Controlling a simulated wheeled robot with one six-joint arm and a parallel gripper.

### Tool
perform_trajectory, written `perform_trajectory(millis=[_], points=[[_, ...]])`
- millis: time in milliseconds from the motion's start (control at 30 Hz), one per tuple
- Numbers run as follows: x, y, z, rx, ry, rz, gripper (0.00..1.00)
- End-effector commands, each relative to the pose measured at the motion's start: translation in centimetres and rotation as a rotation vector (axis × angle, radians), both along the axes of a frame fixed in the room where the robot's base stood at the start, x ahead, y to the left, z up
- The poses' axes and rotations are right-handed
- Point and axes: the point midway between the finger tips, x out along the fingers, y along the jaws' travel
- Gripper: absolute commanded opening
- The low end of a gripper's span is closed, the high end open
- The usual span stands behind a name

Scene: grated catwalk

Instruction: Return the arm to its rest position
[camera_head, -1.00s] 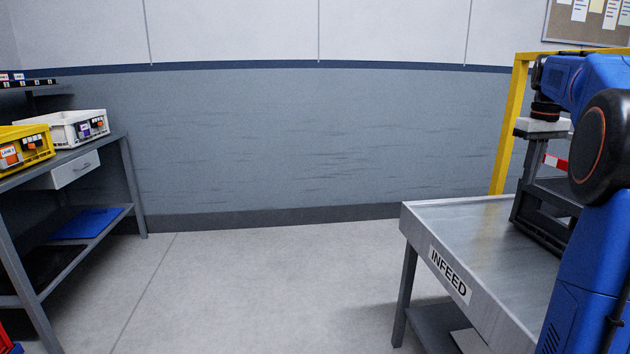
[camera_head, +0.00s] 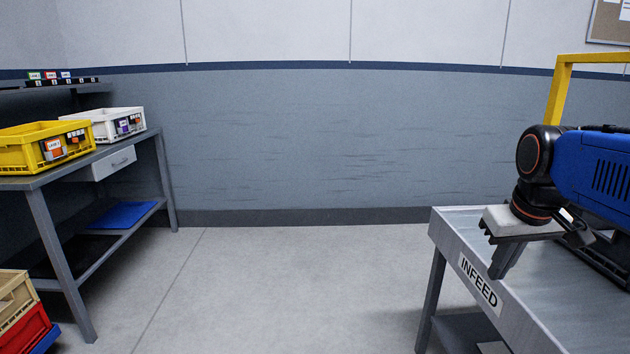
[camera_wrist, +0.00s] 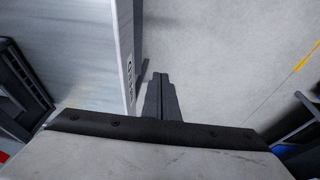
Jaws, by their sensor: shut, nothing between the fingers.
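My arm, blue with black joints, reaches in from the right edge of the head view. My gripper (camera_head: 503,262) points down over the left edge of the metal infeed table (camera_head: 463,226). In the wrist view my gripper (camera_wrist: 160,82) shows its dark fingers together, shut with nothing between them. Below the fingertips is bare floor, with the infeed table (camera_wrist: 90,50) just to the left.
A grey workbench (camera_head: 56,173) on the left carries a yellow crate (camera_head: 25,158) and a white crate (camera_head: 100,133). Beige and red crates (camera_head: 22,332) sit at lower left. A yellow frame (camera_head: 559,88) stands behind the table. The middle floor is clear.

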Motion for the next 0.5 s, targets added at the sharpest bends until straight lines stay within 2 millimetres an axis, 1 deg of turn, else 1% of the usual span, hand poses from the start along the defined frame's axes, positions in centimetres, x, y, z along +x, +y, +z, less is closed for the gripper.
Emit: perform_trajectory(millis=[33,100,300,400,500], points=[[-1.4,1.0,-1.0,0.003,-0.015,0.006,0.0],[-3.1,2.2,-2.6,0.009,-0.033,0.006,0.0],[-7.8,4.9,-7.4,0.032,-0.082,0.007,0.0],[-9.5,5.7,-9.4,0.043,-0.102,0.006,0.0],[-10.7,6.2,-11.0,0.052,-0.115,0.006,0.0]])
